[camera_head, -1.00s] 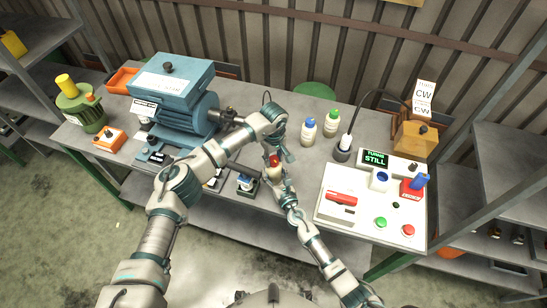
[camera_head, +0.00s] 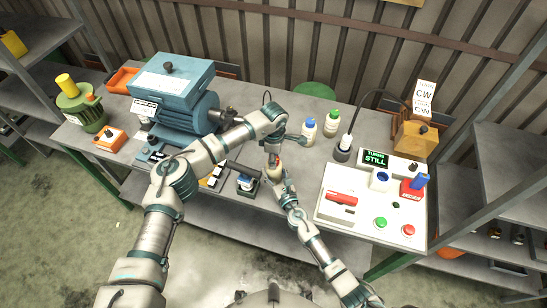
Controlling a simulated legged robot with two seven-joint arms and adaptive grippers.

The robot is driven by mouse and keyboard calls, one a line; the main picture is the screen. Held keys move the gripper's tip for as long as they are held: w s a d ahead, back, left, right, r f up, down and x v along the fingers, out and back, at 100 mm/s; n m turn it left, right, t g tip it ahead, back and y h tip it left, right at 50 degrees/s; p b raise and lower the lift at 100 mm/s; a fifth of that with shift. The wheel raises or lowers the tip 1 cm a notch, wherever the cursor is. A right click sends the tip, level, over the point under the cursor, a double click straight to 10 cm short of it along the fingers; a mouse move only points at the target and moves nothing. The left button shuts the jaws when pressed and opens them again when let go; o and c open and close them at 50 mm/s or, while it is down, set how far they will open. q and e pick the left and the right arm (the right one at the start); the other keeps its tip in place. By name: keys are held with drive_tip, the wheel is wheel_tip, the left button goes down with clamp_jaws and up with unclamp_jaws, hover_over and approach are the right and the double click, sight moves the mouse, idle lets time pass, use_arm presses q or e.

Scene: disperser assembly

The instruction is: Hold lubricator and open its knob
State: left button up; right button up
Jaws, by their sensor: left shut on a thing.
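The lubricator (camera_head: 275,167) is a small pale bottle in the middle of the view, between my two grippers at the table's front part. My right gripper (camera_head: 274,177), coming up from the lower right, is at its body and appears closed around it. My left gripper (camera_head: 273,153) reaches down from above and is shut at the lubricator's top. The red knob is mostly hidden behind the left fingers, so its turn cannot be seen.
Bottles with blue (camera_head: 309,130) and green (camera_head: 331,121) caps stand just behind. A blue machine (camera_head: 172,95) is at left; a white control panel (camera_head: 340,208) reading STILL is at right. A small dark device (camera_head: 246,183) sits near the front edge.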

use_arm(q)
drive_tip(key=n, duration=0.4)
drive_tip(key=shift+w+d, duration=0.1)
use_arm(e)
drive_tip(key=shift+s+a, duration=0.15)
drive_tip(key=shift+a, duration=0.1)
use_arm(q)
drive_tip(key=shift+n, duration=2.6)
drive_tip(key=o, duration=1.1)
drive_tip(key=shift+o, duration=0.3)
use_arm(e)
drive_tip(key=shift+d, duration=0.1)
use_arm(q)
drive_tip(key=shift+r, duration=0.1)
